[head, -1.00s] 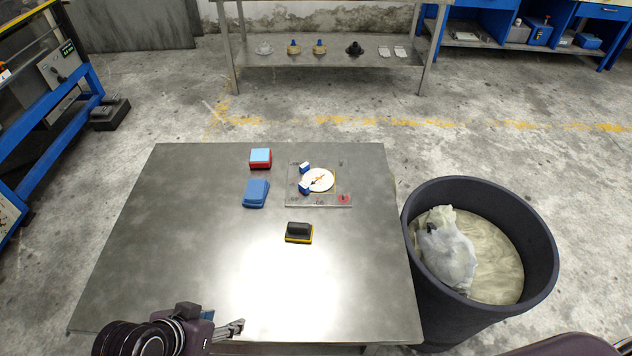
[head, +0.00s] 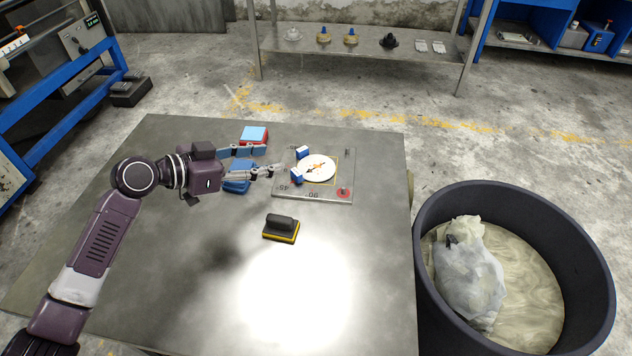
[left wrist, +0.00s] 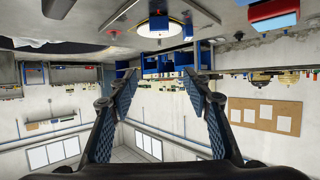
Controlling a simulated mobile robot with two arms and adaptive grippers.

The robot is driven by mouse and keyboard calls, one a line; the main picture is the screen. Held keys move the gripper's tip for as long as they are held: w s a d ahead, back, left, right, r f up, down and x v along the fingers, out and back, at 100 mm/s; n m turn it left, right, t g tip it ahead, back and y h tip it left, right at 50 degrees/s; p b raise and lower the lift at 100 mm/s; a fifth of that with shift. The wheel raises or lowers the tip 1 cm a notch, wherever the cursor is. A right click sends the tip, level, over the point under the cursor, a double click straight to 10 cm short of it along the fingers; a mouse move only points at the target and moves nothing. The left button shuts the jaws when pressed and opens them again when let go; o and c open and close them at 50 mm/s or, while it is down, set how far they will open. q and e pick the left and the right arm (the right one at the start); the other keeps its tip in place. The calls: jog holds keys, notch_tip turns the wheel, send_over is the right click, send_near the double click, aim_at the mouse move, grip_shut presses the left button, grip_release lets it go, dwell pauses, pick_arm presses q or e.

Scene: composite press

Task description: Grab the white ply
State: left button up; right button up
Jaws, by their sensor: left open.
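The white ply (head: 316,167) is a round white disc with an orange mark. It lies on a grey plate (head: 318,194) at the back right of the table. The upside-down left wrist view also shows the disc (left wrist: 172,29) beyond my fingers, partly covered by a blue block. My left gripper (head: 271,161) is open and empty, just left of the plate, fingers pointing at the disc. Its two fingers spread apart in the left wrist view (left wrist: 160,76). My right gripper is out of view.
Two small blue-and-white blocks (head: 297,176) stand by the disc's left side. A blue stack (head: 238,186) and a red-and-blue block (head: 254,135) are near my left fingers. A black-and-yellow block (head: 281,230) sits in front. A dark bin (head: 432,260) stands right of the table (head: 375,225).

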pick_arm(q)
jog(key=b, duration=0.4)
send_near(294, 173)
jog(key=shift+w+d, duration=0.4)
jog(key=shift+d, duration=0.2)
jog(key=shift+d+f, duration=0.1)
jog(key=shift+f, duration=0.05)
jog(key=shift+w+d+f, duration=0.15)
jog(key=shift+w+d, duration=0.2)
jog(key=shift+d, duration=0.1)
jog(key=x, duration=0.6)
jog(key=shift+w+d+f, duration=0.1)
jog(key=shift+w+f, duration=0.1)
jog(key=shift+f, duration=0.1)
grip_shut()
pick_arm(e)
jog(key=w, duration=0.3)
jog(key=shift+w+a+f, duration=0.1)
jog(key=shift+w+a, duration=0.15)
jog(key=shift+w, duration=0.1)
pick_arm(q)
jog(key=shift+r, duration=0.1)
